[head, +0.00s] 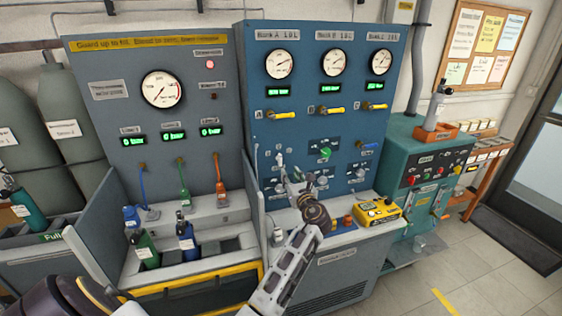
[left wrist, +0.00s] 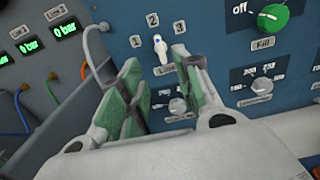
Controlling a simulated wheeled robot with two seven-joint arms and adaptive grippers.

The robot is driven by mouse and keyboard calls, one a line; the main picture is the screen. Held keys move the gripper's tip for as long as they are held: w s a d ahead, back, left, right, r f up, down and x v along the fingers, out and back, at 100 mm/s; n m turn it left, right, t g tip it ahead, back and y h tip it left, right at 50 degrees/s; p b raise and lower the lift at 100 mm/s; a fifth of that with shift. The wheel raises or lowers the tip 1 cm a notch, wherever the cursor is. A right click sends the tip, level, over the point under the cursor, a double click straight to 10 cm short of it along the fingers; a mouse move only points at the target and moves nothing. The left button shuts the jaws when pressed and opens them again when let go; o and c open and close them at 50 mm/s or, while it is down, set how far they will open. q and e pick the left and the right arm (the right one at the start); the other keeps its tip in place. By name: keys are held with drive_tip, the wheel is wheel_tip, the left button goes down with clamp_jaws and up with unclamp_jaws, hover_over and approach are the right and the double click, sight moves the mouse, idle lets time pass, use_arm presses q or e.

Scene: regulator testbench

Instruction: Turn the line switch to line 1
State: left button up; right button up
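The line switch (left wrist: 161,49) is a small white lever knob on the blue panel, under the labels 1, 2 and 3. In the left wrist view its lever points up, closest to the 2. My left gripper (left wrist: 160,82) is open, with green-padded fingers. The switch shows between and just beyond the fingertips; contact cannot be told. In the head view my left gripper (head: 289,178) is in front of the lower left of the blue panel (head: 330,140), partly covering the switch area. My right gripper is not in view.
A green knob (left wrist: 272,17) sits to the right of the switch, and a grey knob (left wrist: 179,104) lies below it. The fill station (head: 150,60) with hoses and bottles stands at left. A yellow box (head: 378,212) is on the bench ledge, beside a teal machine (head: 425,160).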

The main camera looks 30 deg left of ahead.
sight(281, 160)
use_arm(q)
drive_tip(key=shift+p+x, duration=0.55)
drive_tip(key=shift+x, duration=5.6)
clamp_jaws()
